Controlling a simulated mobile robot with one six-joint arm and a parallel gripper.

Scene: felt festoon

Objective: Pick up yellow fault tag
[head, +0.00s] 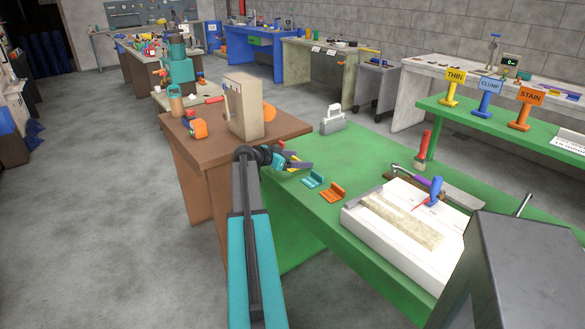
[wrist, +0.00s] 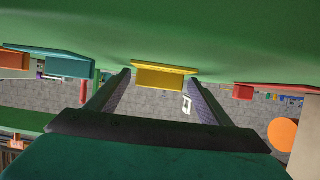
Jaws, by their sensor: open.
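The yellow fault tag (wrist: 164,76) stands on the green table (wrist: 220,40), which fills the top of the wrist view. My gripper (wrist: 160,84) is open, with one finger on each side of the tag. The tag lies between the fingertips in the picture, with gaps on both sides; I cannot tell how far ahead it is. In the head view my gripper (head: 299,162) is low over the table's left corner, and a small part of the yellow tag (head: 294,157) shows by the fingers, mostly hidden.
A teal tag (head: 312,180) and an orange tag (head: 333,193) stand to the right on the table. A red tag (wrist: 243,91) is on the other side. A beige machine (head: 242,108) stands on the brown bench to the left. A white tray (head: 385,228) lies further right.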

